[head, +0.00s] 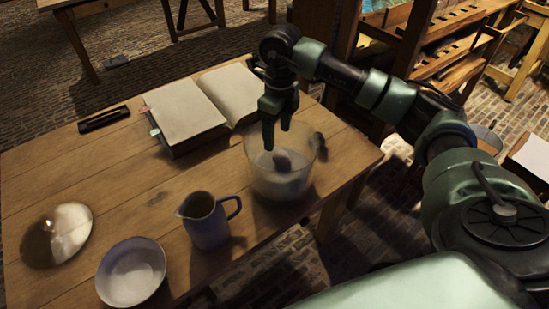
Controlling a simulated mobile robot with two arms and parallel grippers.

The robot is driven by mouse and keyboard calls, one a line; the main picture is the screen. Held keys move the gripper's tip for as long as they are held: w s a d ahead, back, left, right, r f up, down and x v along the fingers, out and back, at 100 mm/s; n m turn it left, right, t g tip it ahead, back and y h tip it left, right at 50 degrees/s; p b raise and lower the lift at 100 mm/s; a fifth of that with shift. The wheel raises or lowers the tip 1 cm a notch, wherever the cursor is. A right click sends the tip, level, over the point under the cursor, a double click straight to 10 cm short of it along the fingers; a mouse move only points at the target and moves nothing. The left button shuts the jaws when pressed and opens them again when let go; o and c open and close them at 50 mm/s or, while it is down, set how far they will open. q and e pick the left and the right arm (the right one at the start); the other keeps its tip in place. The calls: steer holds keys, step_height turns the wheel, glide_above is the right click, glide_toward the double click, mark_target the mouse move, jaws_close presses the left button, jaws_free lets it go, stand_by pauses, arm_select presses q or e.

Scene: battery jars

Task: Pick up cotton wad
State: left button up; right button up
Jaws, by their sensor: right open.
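My right gripper (277,136) points down with its fingers apart, at the mouth of a clear glass jar (257,177) near the table's right edge. Nothing shows between the fingers. Inside the jar, below the fingers, is a dark rounded shape (283,160) above a pale mass (281,186). I cannot tell whether either of these is the cotton wad; the glass and dim light blur them. A small dark round thing (319,141) shows at the jar's right side. My left gripper is not in view.
The table's middle left is clear.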

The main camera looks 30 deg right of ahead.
mark_target(281, 152)
steer(key=shift+w+d+f, duration=0.2)
steer(key=shift+d+f, duration=0.25)
steer(key=shift+f, duration=0.3)
steer(key=shift+s+a+f, duration=0.1)
steer(key=shift+s+f, duration=0.35)
steer(key=shift+f, duration=0.2)
step_height(281, 152, down, 5)
steer(key=shift+w+r+p, duration=0.1)
steer(key=shift+r+p, duration=0.05)
steer(key=shift+p, duration=0.55)
steer(key=shift+f, duration=0.5)
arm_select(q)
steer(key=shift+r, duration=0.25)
arm_select(e)
jaws_close()
